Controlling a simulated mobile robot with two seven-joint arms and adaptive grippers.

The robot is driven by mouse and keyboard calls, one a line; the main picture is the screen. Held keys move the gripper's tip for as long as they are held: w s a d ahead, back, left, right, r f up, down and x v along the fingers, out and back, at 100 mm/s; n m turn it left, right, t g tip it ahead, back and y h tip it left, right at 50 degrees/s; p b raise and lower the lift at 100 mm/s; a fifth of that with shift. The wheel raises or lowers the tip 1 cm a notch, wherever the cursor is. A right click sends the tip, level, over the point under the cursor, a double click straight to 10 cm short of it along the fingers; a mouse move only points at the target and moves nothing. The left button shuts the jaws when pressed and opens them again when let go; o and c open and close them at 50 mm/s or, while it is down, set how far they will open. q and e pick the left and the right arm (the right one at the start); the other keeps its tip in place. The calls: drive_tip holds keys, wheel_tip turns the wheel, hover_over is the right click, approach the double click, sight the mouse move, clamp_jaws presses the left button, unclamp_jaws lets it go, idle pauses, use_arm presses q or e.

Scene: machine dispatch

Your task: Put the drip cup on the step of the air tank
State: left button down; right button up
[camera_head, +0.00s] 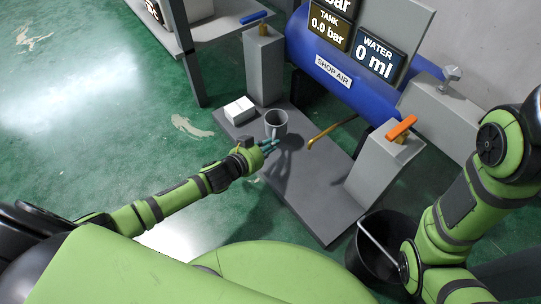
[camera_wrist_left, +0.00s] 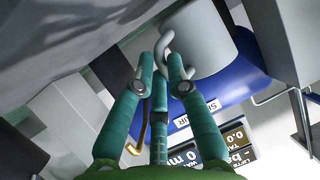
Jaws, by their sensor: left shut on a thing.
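The drip cup (camera_head: 276,125) is a grey mug-like cup, upright over the grey step (camera_head: 318,203) in front of the blue air tank (camera_head: 300,47). My left gripper (camera_head: 272,145) is shut on the cup's handle; in the left wrist view the fingers (camera_wrist_left: 167,62) close at the curved handle of the cup (camera_wrist_left: 208,40). A shadow falls on the step beside and below the cup; I cannot tell whether its base touches the step. My right arm comes in at the right, but its gripper is out of view.
A white box (camera_head: 239,110) lies on the step left of the cup. A brass pipe (camera_head: 330,130) slants down to its right. Grey pedestals carry a blue lever (camera_head: 257,16) and an orange lever (camera_head: 401,127). A black bucket (camera_head: 372,262) stands at front right. The step's front is clear.

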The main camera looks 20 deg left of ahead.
use_arm(q)
wheel_tip(320, 180, down, 4)
drive_tip(key=b, duration=0.2)
drive_tip(key=shift+r+b, duration=0.15)
drive_tip(key=shift+b, duration=0.25)
drive_tip(key=shift+r, duration=0.1)
drive_tip(key=c, duration=1.7)
unclamp_jaws()
drive_tip(key=o, duration=0.5)
drive_tip(key=shift+c, duration=0.2)
